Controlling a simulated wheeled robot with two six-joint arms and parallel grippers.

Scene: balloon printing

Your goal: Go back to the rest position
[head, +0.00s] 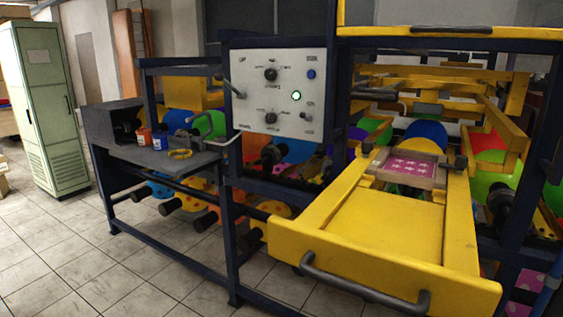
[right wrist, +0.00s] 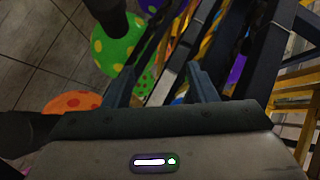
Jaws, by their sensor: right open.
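My right gripper (right wrist: 160,72) shows in the right wrist view. Its two dark fingers stand apart with nothing between them. Beyond the fingers are a green balloon (right wrist: 112,48) with yellow spots, an orange spotted balloon (right wrist: 72,103) and dark frame bars, all apart from the fingers as far as I can tell. Neither gripper shows in the head view, and my left gripper is in no view. The balloon printing machine (head: 360,232) fills the middle and right of the head view. Its yellow drawer frame sticks out toward me, with a pink patterned printing plate (head: 410,167) behind it.
A white control panel (head: 282,92) has knobs and a lit green button. A grey side shelf (head: 165,158) holds small cups and a yellow item. A pale green cabinet (head: 48,105) stands at left. The tiled floor (head: 75,255) at front left is clear.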

